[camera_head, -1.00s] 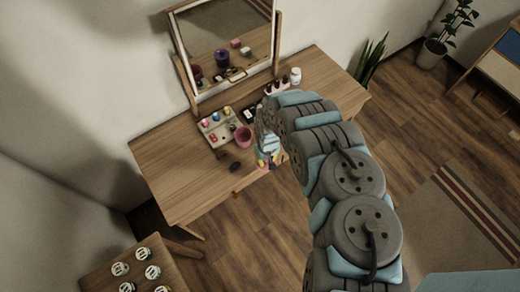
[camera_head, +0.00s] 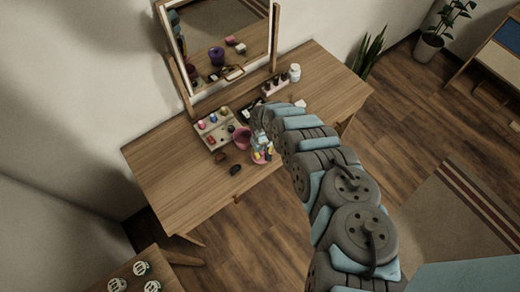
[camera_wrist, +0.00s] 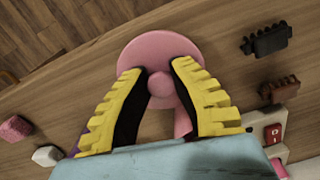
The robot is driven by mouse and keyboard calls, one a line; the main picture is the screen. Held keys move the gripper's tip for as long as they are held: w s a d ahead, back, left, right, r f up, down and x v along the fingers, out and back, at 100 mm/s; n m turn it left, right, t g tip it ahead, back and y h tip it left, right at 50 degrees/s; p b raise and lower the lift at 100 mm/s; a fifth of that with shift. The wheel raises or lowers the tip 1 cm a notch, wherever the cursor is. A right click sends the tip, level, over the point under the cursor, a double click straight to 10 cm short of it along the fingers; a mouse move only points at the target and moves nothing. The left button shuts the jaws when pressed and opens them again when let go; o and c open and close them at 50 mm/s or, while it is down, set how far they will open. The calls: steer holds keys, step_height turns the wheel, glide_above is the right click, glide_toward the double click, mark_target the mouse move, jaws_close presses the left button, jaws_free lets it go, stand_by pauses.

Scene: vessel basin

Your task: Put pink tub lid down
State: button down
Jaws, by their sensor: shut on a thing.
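The pink tub lid (camera_wrist: 160,60) is a round disc with a knob, and my gripper (camera_wrist: 160,84) has its yellow fingers shut on either side of that knob. In the head view my gripper (camera_head: 262,151) is over the front part of the table, and the lid (camera_head: 259,160) shows partly below the fingers. I cannot tell whether the lid touches the wood.
The wooden table (camera_head: 175,170) carries a compartment tray (camera_head: 211,124), a mirror (camera_head: 225,35) and a white jar (camera_head: 295,72). A black clip-like piece (camera_wrist: 267,39) and a brown one (camera_wrist: 280,90) lie near the lid. The table's left part is clear.

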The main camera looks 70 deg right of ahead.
mark_target(262, 156)
steer(key=shift+w+d+f+b, duration=0.1)
steer(key=shift+d+f+b, duration=0.05)
steer(key=shift+f+b, duration=0.75)
steer(key=shift+w+d+f+b, duration=0.1)
steer(key=shift+f+b, duration=0.75)
steer(key=shift+f, duration=0.05)
steer(key=shift+f, duration=0.15)
steer(key=c, duration=1)
jaws_free()
steer(key=shift+c, duration=0.2)
steer(key=shift+d+r, duration=0.1)
steer(key=shift+r, duration=6.05)
